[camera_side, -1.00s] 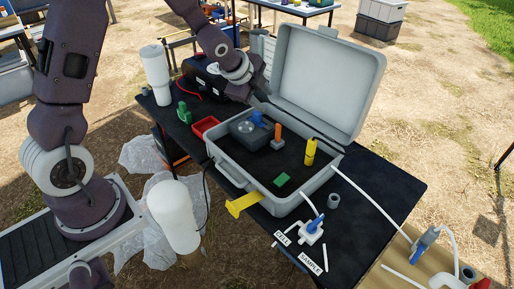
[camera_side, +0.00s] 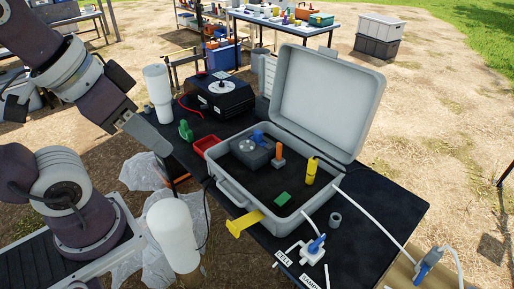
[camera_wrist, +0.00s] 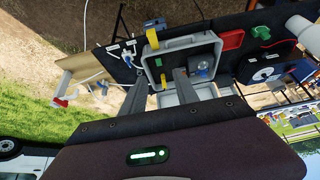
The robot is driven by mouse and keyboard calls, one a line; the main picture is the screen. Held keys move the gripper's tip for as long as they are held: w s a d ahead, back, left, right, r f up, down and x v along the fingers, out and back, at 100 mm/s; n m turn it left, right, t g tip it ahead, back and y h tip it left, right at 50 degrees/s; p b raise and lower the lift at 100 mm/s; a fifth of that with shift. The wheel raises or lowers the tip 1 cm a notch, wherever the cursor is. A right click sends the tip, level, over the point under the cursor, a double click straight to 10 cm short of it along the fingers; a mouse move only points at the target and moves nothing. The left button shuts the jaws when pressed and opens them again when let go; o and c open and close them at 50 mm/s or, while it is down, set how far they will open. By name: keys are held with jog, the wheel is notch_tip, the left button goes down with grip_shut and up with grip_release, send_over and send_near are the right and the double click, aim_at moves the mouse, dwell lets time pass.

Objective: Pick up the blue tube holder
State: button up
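A small blue piece (camera_side: 258,135) sits on a dark grey unit (camera_side: 247,152) inside the open case; I cannot tell for sure that it is the blue tube holder. Another blue piece (camera_side: 316,244) sits on a white fitting on the table in front of the case. My gripper (camera_side: 160,143) is left of the case, above the table's left end and clear of the blue pieces. In the wrist view its two fingers (camera_wrist: 161,76) are spread with nothing held between them, and the case lies beyond them.
The grey case (camera_side: 230,190) stands open with its lid up. It holds an orange piece (camera_side: 278,154), a yellow cylinder (camera_side: 311,171) and a green block (camera_side: 283,198). A red tray (camera_side: 207,144), green piece (camera_side: 185,130), black box (camera_side: 220,92) and white cylinder (camera_side: 157,95) stand nearby.

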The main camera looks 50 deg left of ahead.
dwell(0.4)
jog(key=o, duration=0.4)
jog(key=shift+c, duration=0.2)
jog(key=shift+w, duration=0.15)
jog(key=t+y, duration=0.1)
jog(key=t, duration=0.5)
send_over(256, 133)
jog(key=s, duration=0.5)
notch_tip(256, 133, down, 20)
jog(key=shift+t+h, duration=0.5)
jog(key=shift+t, duration=0.4)
notch_tip(256, 133, down, 6)
jog(key=shift+s+f, duration=0.15)
jog(key=shift+f, duration=0.1)
jog(key=x, duration=0.7)
jog(key=shift+f, duration=0.15)
